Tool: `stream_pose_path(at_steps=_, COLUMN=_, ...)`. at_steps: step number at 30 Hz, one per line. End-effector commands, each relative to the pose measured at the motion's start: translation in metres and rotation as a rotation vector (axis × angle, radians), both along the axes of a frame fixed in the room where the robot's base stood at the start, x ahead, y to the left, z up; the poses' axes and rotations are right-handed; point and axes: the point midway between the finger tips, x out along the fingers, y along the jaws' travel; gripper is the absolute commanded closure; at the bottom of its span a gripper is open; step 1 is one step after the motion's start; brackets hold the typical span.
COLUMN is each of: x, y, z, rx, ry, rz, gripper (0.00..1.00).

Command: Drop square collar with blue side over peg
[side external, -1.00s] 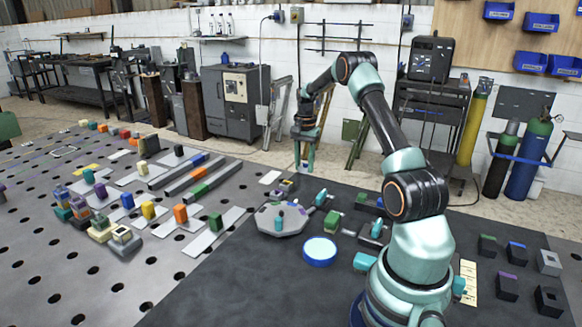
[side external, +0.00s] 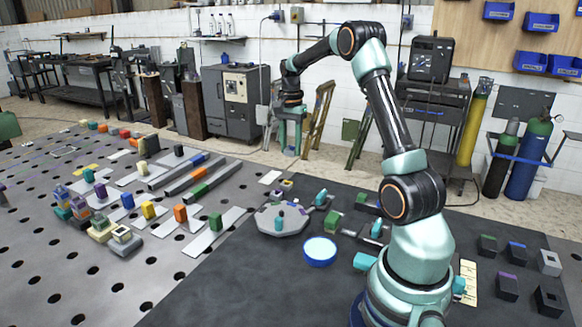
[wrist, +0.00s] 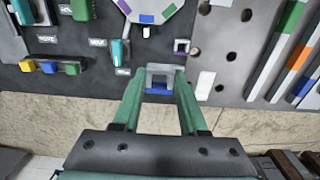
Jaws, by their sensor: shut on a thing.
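My gripper (wrist: 160,76) has green fingers and is shut on a grey square collar (wrist: 161,72) in the wrist view. The collar's blue side (wrist: 159,91) faces the camera. In the side view my gripper (side external: 290,150) hangs in the air above the far edge of the dark mat, and the collar is too small there to make out. A small piece with a purple side (wrist: 181,46) stands on the mat, apart from the collar. I cannot tell for sure which piece is the peg.
A grey many-sided plate (side external: 282,222) with coloured parts lies on the mat, beside a round blue-rimmed dish (side external: 320,251). Several dark blocks, one with a blue top (side external: 516,247), stand at the right. Coloured blocks and long bars (side external: 205,183) cover the perforated table at left.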

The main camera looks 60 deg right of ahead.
Motion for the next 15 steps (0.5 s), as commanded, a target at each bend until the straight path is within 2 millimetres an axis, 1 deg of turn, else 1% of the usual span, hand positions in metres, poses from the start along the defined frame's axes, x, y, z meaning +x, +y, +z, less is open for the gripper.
stream_pose_path(at_steps=1, x=-0.001, y=0.016, z=-0.007, rx=0.002, ry=0.002, rz=0.005, gripper=1.00)
stream_pose_path(at_steps=3, x=-0.002, y=0.035, z=-0.016, rx=0.001, ry=0.001, rz=0.005, gripper=1.00)
stream_pose_path(at_steps=9, x=-0.015, y=0.084, z=-0.041, rx=0.000, ry=0.000, rz=0.002, gripper=1.00)
stream_pose_path(at_steps=12, x=-0.022, y=0.101, z=-0.050, rx=0.000, ry=0.000, rz=0.000, gripper=1.00)
stream_pose_path(at_steps=15, x=-0.028, y=0.113, z=-0.056, rx=-0.001, ry=-0.001, rz=0.000, gripper=1.00)
